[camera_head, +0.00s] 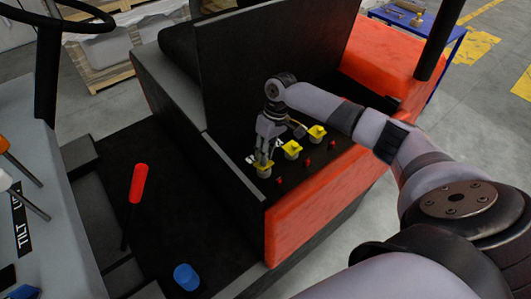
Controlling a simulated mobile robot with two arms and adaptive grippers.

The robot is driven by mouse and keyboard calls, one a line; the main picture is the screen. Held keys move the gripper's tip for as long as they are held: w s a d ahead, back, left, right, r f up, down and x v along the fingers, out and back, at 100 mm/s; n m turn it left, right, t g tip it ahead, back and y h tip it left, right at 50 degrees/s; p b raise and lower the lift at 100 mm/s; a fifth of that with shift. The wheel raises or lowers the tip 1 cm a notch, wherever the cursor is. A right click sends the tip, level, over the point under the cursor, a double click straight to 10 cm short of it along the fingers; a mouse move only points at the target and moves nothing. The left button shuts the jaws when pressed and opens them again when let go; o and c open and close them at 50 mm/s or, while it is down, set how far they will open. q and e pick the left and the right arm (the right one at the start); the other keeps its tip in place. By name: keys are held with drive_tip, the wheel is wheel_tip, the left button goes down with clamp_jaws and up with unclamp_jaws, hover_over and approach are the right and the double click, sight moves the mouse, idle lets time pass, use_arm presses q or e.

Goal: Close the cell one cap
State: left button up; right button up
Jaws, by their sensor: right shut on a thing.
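Three yellow caps sit in a row on the black top of a battery box (235,160) with a red side. The nearest yellow cap (264,170) is under my right gripper (262,161), which points down and is shut on it. I cannot tell from any readable label which cap is cell one. The fingers hide part of the nearest cap. My left gripper is out of view.
Small red plugs (306,161) stand beside the caps. A black upright panel (262,50) rises behind my right gripper. A red-handled lever (137,184) and a blue cylinder (186,276) are at the left. A blue table (446,40) stands far right.

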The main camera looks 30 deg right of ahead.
clamp_jaws()
drive_tip(key=shift+s+t+p, duration=0.5)
drive_tip(key=shift+p, duration=0.5)
drive_tip(key=shift+s+f+t+p, duration=0.3)
drive_tip(key=shift+t+p, duration=0.3)
drive_tip(key=shift+t, duration=0.1)
drive_tip(key=shift+s+f+t+p, duration=0.15)
drive_tip(key=shift+f+t+p, duration=0.2)
drive_tip(key=shift+t, duration=0.45)
drive_tip(key=shift+n, duration=0.3)
drive_tip(key=o, duration=0.7)
unclamp_jaws()
